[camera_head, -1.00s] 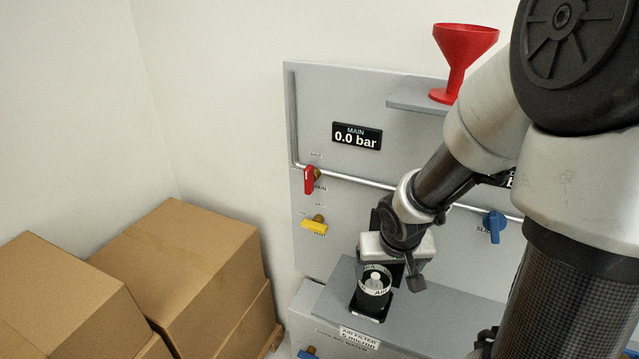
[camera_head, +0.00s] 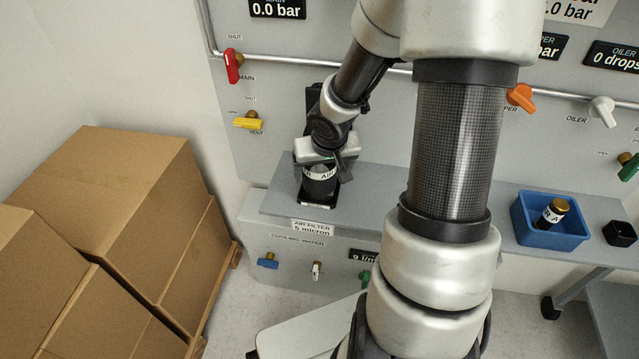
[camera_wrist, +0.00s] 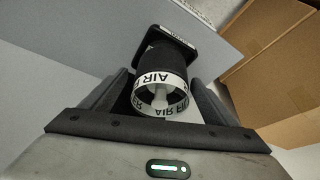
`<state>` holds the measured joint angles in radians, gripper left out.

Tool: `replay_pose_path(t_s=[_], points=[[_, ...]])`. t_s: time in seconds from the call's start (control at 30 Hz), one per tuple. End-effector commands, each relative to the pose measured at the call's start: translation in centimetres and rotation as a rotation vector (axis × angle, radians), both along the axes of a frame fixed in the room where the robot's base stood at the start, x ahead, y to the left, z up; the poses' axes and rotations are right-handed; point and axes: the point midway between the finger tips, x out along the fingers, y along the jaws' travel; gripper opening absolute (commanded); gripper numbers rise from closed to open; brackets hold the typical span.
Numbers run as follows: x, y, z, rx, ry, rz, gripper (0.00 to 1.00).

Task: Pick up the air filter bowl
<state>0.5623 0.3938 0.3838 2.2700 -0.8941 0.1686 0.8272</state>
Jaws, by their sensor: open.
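The air filter bowl (camera_head: 319,186) is a dark cylinder with a white "AIR" lettered band. It stands on a black base (camera_head: 318,204) on the grey ledge, behind the "AIR FILTER 5 micron" label. In the wrist view the bowl (camera_wrist: 161,97) shows from its open end, with a pale stem inside. My gripper (camera_head: 328,155) is at the top of the bowl. In the wrist view its open fingers (camera_wrist: 160,104) lie on either side of the bowl. Contact with the bowl cannot be told.
A grey panel with valves, a pipe and displays rises behind the ledge (camera_head: 370,200). Cardboard boxes (camera_head: 110,200) stand at the left. A blue bin (camera_head: 525,229) with a labelled, gold-capped item (camera_head: 553,213) and a small black holder (camera_head: 619,233) sit at the right.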

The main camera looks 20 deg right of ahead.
Motion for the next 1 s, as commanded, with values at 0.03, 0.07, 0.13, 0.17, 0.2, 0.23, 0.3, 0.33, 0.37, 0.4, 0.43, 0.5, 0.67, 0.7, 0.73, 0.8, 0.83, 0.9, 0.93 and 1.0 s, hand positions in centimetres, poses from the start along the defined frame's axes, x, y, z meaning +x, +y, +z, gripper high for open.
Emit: replay_pose_path(t_s=[0.03, 0.07, 0.13, 0.17, 0.2, 0.23, 0.3, 0.33, 0.37, 0.4, 0.43, 0.5, 0.67, 0.7, 0.73, 0.8, 0.83, 0.9, 0.93, 1.0], points=[[0.3, 0.1, -1.4, 0.0, 0.002, 0.003, 0.81], [0.4, 0.2, -1.9, 0.002, 0.003, 0.003, 0.81], [0.9, 0.2, -2.9, 0.001, 0.002, 0.003, 0.81], [1.0, 0.1, -3.3, 0.001, 0.002, 0.002, 0.81], [1.2, 0.1, -3.7, 0.001, 0.002, 0.001, 0.81], [1.3, 0.1, -3.9, 0.001, 0.002, 0.001, 0.81], [1.5, 0.0, -4.2, 0.001, 0.001, 0.001, 0.81], [1.6, 0.0, -4.2, 0.001, 0.001, 0.001, 0.81], [1.6, 0.0, -4.2, 0.001, 0.001, 0.0, 0.81], [1.6, 0.0, -4.2, 0.0, 0.001, 0.0, 0.81], [1.6, 0.0, -4.2, 0.0, 0.001, 0.0, 0.81], [1.6, 0.0, -4.1, 0.0, 0.001, 0.0, 0.81], [1.6, 0.0, -4.1, 0.0, 0.001, 0.0, 0.64], [1.6, 0.0, -4.1, 0.0, 0.001, 0.0, 0.57], [1.6, 0.0, -4.1, 0.0, 0.001, 0.0, 0.52], [1.6, 0.0, -4.1, 0.0, 0.001, 0.001, 0.41], [1.6, 0.0, -4.1, 0.0, 0.001, 0.001, 0.36], [1.6, 0.0, -4.1, 0.0, 0.0, 0.001, 0.33], [1.6, 0.0, -4.1, 0.0, 0.0, 0.001, 0.33], [1.6, 0.0, -4.1, 0.0, 0.001, 0.001, 0.33]])
